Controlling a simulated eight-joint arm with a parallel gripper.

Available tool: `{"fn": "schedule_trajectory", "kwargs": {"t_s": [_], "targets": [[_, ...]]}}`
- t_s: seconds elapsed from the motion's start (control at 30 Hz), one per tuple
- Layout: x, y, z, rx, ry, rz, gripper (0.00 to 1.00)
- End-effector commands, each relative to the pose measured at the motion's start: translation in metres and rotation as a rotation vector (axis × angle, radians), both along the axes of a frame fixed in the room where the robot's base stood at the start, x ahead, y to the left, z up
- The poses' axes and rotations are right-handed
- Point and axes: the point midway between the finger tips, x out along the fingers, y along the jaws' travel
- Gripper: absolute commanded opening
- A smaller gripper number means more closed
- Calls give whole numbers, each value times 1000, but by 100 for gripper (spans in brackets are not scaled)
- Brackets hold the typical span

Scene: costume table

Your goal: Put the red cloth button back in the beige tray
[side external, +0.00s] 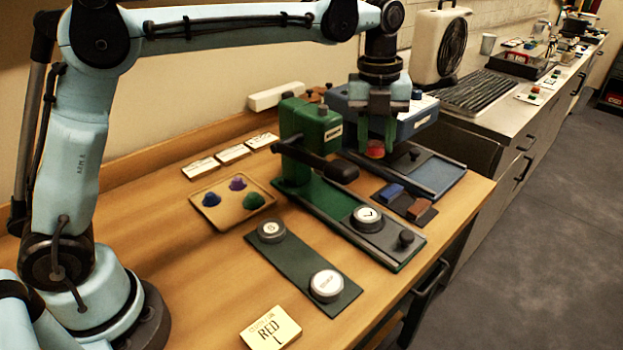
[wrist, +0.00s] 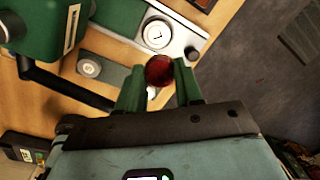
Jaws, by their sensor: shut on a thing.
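The red cloth button (side external: 375,149) is held between the green fingers of my gripper (side external: 377,138), in front of the blue press. In the wrist view the red button (wrist: 159,70) sits at the tips of my gripper (wrist: 160,84), which is shut on it. It appears raised above the blue press's base plate, though the exact gap is hard to judge. The beige tray (side external: 228,211) lies on the wooden table, left of the green press. It holds a dark blue, a purple and a green button. The tray is not visible in the wrist view.
The green press (side external: 302,135), with a dark lever (side external: 322,162), stands between my gripper and the tray. The blue press (side external: 410,118) is behind my gripper. A dark green plate (side external: 300,262) with two round pieces lies in front. A "RED L" card (side external: 271,328) is nearest.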

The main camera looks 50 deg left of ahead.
Motion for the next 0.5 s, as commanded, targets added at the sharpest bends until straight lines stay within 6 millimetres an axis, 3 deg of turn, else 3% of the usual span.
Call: {"fn": "schedule_trajectory", "kwargs": {"t_s": [0.1,0.3,0.37,0.5], "targets": [[0,0,28,3,0,0,2],[0,0,62,6,-1,0,2],[-2,1,70,7,0,11,2],[-17,15,75,12,0,199,2]]}}
